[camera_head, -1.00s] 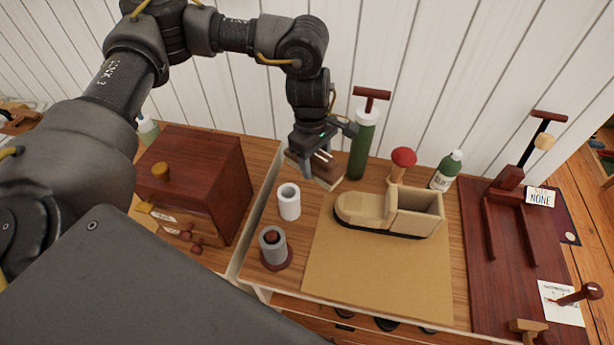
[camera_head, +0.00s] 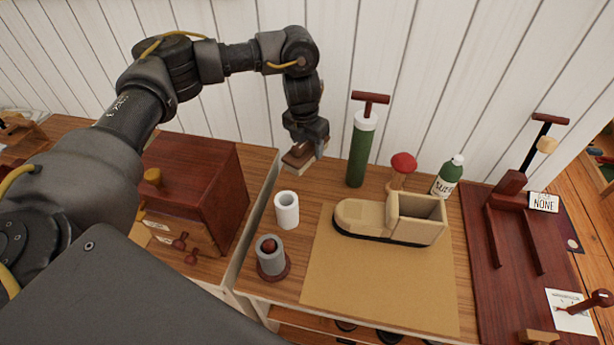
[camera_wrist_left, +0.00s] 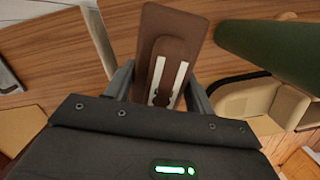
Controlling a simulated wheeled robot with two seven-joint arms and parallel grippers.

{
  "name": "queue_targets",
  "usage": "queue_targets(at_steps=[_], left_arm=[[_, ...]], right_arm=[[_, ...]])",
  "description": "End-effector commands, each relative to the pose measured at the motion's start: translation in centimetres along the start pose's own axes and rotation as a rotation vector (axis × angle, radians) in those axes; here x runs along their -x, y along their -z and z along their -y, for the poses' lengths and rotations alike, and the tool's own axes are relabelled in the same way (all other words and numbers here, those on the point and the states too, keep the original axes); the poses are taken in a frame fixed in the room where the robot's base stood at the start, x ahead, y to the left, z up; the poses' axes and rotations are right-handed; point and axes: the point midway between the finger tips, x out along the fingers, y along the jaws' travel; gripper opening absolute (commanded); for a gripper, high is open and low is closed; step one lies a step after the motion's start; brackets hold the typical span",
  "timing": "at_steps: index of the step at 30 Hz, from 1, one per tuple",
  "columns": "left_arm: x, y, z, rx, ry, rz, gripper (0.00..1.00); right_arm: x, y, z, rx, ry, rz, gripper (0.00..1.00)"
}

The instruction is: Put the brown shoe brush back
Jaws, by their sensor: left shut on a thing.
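My left gripper (camera_head: 310,147) is shut on the brown shoe brush (camera_head: 297,157) and holds it above the wooden table, behind the white cylinder. In the left wrist view the brush (camera_wrist_left: 172,40) shows its brown back with two pale strips, between the two fingers (camera_wrist_left: 160,88). Its pale bristle side shows along its lower edge in the head view. My right gripper is in neither view.
A white cylinder (camera_head: 287,209), a grey cylinder on a red base (camera_head: 271,257), a green pump (camera_head: 361,150), a wooden shoe form (camera_head: 362,214) on a tan mat (camera_head: 375,285) and a green bottle (camera_head: 447,178) stand nearby. A dark red box (camera_head: 205,175) stands left.

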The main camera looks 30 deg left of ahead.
Motion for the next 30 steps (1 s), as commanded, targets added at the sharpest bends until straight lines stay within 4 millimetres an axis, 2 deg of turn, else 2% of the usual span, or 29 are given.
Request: queue_targets(at_steps=[3,6,14,21,30], left_arm=[[-2.5,0.5,0.1,0.001,0.001,-0.007,0.18],[-3.9,0.7,0.1,0.000,0.002,-0.005,0.18],[-5.1,0.7,0.0,-0.002,0.001,-0.002,0.18],[-8.5,1.2,0.0,-0.001,0.001,-0.004,0.18],[-8.9,1.2,0.0,-0.003,0.000,-0.002,0.18]], right_arm=[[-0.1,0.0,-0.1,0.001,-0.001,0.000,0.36],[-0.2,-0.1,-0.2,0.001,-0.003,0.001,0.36],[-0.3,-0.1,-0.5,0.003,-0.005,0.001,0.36],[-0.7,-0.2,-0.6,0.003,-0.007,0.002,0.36],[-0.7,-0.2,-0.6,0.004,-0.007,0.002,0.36]])
